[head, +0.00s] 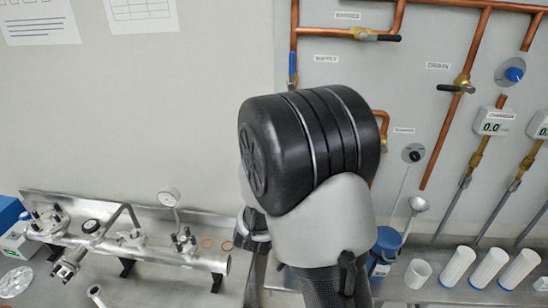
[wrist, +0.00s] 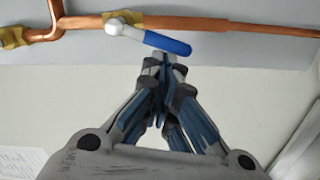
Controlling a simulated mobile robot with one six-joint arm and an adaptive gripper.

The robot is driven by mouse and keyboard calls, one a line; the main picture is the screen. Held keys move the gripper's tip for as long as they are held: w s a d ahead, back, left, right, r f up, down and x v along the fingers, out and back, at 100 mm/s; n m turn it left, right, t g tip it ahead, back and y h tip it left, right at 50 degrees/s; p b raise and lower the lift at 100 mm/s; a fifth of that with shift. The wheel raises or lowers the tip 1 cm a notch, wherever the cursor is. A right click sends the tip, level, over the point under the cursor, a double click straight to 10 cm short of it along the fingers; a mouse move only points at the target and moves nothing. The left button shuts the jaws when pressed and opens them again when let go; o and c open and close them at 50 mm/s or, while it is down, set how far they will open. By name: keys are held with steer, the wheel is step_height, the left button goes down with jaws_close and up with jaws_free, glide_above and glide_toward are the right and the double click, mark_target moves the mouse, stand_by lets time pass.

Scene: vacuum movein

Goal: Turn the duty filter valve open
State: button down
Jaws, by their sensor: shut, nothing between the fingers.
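A blue-handled lever valve (wrist: 168,43) sits on a copper pipe in the wrist view, with a pale round hub at the left end of its handle. The handle lies nearly along the pipe, slightly tilted. In the head view a blue handle (head: 292,66) shows on the left vertical pipe, beside a label that seems to read SUPPLY. I cannot read a duty filter label. My gripper (wrist: 164,62) is shut and empty, its fingertips close below the blue handle in the wrist view; contact is unclear. My arm hides the gripper in the head view.
Black-handled valves (head: 380,37) and (head: 457,87) sit on other copper pipes. Gauges (head: 495,121) hang at the right. A steel manifold (head: 140,245) lies on the bench at lower left. White cylinders (head: 490,268) and a blue container (head: 386,245) stand at lower right.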

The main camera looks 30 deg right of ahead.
steer(key=shift+s+d+f+n, duration=0.3)
steer(key=shift+d+f+n, duration=0.2)
steer(key=shift+n, duration=0.2)
stand_by(0.5)
